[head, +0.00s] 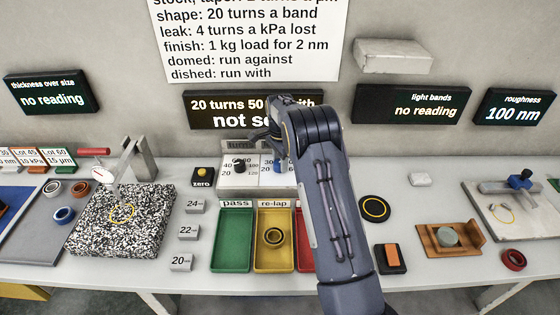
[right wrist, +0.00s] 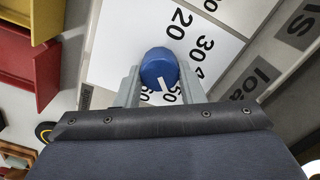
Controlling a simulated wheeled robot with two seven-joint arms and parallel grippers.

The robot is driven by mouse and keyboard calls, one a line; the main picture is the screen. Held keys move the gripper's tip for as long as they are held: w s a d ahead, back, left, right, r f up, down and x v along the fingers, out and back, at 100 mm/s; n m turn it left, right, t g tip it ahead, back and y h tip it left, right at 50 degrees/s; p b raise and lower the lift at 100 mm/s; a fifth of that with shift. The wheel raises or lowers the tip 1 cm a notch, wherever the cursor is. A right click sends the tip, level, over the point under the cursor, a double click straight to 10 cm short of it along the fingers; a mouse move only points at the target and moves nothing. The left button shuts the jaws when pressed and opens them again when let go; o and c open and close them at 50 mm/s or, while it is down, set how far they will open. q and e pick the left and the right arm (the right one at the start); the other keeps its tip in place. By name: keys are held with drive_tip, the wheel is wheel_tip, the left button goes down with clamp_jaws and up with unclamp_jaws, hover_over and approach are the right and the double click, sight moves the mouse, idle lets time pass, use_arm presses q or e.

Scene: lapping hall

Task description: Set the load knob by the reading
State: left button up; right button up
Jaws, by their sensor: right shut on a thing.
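The blue load knob (right wrist: 159,66) sits on a white dial face marked 20, 30, 40, 50 and 60. My right gripper (right wrist: 160,78) is shut on it, one finger on each side. The knob's white pointer line points towards my palm, near the 50; its exact setting is hard to tell. In the head view the knob (head: 279,166) shows beside my right arm, which hides part of the dial. The dark display (head: 225,108) above reads "20 turns 50", then a hidden part, "with" and "not se". My left gripper is not in view.
A black turns knob (head: 239,166) is left of the blue one. The roughness display (head: 514,107) reads 100 nm; the light bands (head: 412,104) and thickness (head: 51,93) displays read "no reading".

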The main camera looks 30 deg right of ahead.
idle(0.3)
drive_tip(key=o, duration=1)
wheel_tip(320, 180, up, 7)
drive_tip(key=shift+r+b, duration=0.2)
drive_tip(key=shift+b, duration=0.2)
drive_tip(key=shift+r, duration=0.25)
